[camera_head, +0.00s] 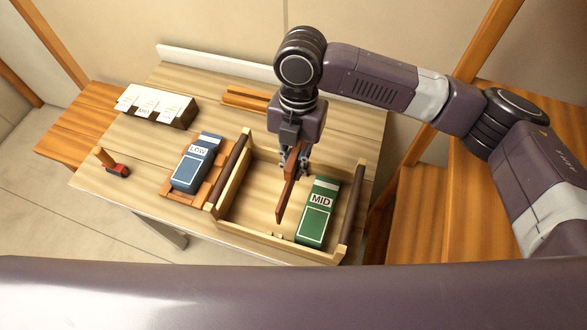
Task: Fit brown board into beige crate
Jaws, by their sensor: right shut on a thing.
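The beige crate (228,226) stands on the light wooden table and has dark handle bars along its left and right sides. A green box marked MID (317,211) lies in its right part. My right gripper (292,172) points down over the crate and is shut on the brown board (286,199). The board hangs on edge, left of the green box, over the middle of the crate. I cannot tell whether its lower end touches the crate floor. My left gripper is not in view.
A blue box marked LOW (195,162) lies on an orange-brown wooden rack (218,184) close to the crate's left side. A holder with white cards (158,104), a small red stamp-like object (117,169) and wooden strips (245,99) are also on the table (140,150).

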